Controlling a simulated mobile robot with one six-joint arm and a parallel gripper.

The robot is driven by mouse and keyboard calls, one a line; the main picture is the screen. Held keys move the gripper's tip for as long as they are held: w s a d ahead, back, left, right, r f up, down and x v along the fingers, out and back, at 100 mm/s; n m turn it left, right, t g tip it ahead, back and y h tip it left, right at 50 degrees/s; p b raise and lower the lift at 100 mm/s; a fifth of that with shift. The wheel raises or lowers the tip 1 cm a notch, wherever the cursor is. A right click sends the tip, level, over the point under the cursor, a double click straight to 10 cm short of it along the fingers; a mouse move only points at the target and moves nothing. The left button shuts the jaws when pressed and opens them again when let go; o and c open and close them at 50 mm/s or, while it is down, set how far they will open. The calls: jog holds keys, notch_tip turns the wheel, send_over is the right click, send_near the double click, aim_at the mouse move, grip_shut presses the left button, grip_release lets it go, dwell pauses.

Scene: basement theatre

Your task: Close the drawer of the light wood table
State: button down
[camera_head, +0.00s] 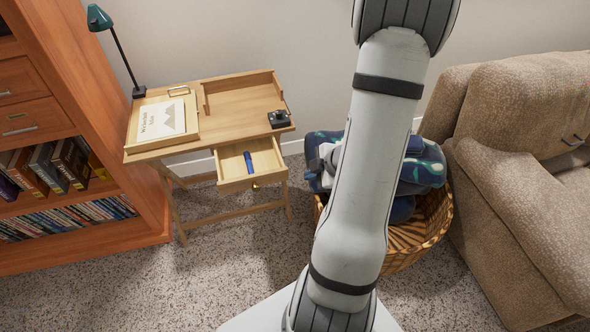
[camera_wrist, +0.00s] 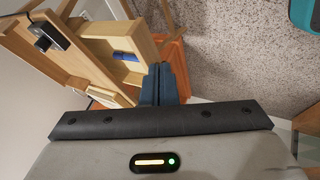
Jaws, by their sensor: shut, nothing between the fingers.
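The light wood table (camera_head: 238,101) stands against the wall beside the bookcase. Its drawer (camera_head: 236,170) is pulled out toward the front, with a small round knob (camera_head: 255,188) on its front panel. A blue object (camera_head: 249,162) lies inside the drawer. The open drawer also shows in the wrist view (camera_wrist: 146,42), with the blue object (camera_wrist: 125,56) in it. My gripper (camera_wrist: 160,72) is shut and empty. Its fingers appear close to the drawer in the wrist view; I cannot tell whether they touch it. In the head view my arm hides most of the gripper.
A framed picture (camera_head: 162,118) and a small black device (camera_head: 279,119) are on the tabletop. A green lamp (camera_head: 99,18) stands at its left. An orange-brown bookcase (camera_head: 75,130) is left, a wicker basket (camera_head: 432,225) with blankets right, then a sofa (camera_head: 520,150). Carpet before the drawer is clear.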

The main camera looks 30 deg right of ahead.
jog(key=b, duration=0.4)
send_near(281, 176)
notch_tip(281, 176, down, 4)
jog(key=s+a, duration=0.2)
jog(key=w, duration=0.2)
jog(key=w+d, duration=0.1)
jog(key=w, duration=0.1)
jog(key=shift+w+d+r, duration=0.1)
jog(key=shift+r, duration=0.15)
